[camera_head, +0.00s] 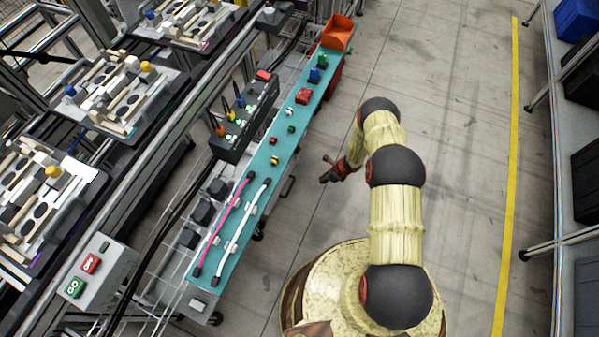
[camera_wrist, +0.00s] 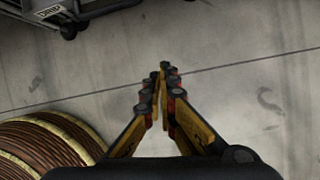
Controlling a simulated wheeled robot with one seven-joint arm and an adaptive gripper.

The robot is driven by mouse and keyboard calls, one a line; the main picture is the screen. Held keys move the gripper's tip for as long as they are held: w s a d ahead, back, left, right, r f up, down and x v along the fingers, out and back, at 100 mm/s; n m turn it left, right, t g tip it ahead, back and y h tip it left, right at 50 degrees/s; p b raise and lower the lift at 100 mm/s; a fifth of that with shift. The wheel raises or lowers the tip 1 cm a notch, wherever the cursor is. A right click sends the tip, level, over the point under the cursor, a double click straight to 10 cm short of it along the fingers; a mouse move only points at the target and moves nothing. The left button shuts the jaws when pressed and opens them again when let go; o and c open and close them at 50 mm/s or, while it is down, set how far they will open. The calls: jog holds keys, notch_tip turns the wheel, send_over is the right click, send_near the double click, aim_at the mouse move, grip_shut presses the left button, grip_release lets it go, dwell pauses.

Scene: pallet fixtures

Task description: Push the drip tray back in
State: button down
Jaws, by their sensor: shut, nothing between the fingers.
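A dark part with a small white label (camera_wrist: 48,12) shows at the top left edge of the wrist view. The lettering is too small to read surely, and I cannot tell if this is the drip tray. In the head view a dark handle-like piece (camera_head: 288,187) sticks out from the right side of the teal bench, low down; most of what it belongs to is hidden under the bench top. My gripper (camera_head: 325,170) is right of the bench, apart from it, over open floor. In the wrist view its fingers (camera_wrist: 164,70) are together with nothing between them.
The narrow teal bench (camera_head: 256,192) carries pink and white cables, small coloured parts and an orange bin (camera_head: 338,32). A control box (camera_head: 95,270) stands at the lower left.

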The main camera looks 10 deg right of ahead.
jog(key=w+a+f+n+t+y+b, duration=0.2)
jog(key=w+a+f+t+y+b, duration=0.1)
jog(key=w+a, duration=0.6)
notch_tip(320, 180, down, 3)
jog(key=shift+w+a+r+y+b, duration=0.2)
jog(key=shift+a+y+b, duration=0.3)
jog(key=shift+a+b, duration=0.45)
jog(key=shift+d, duration=0.15)
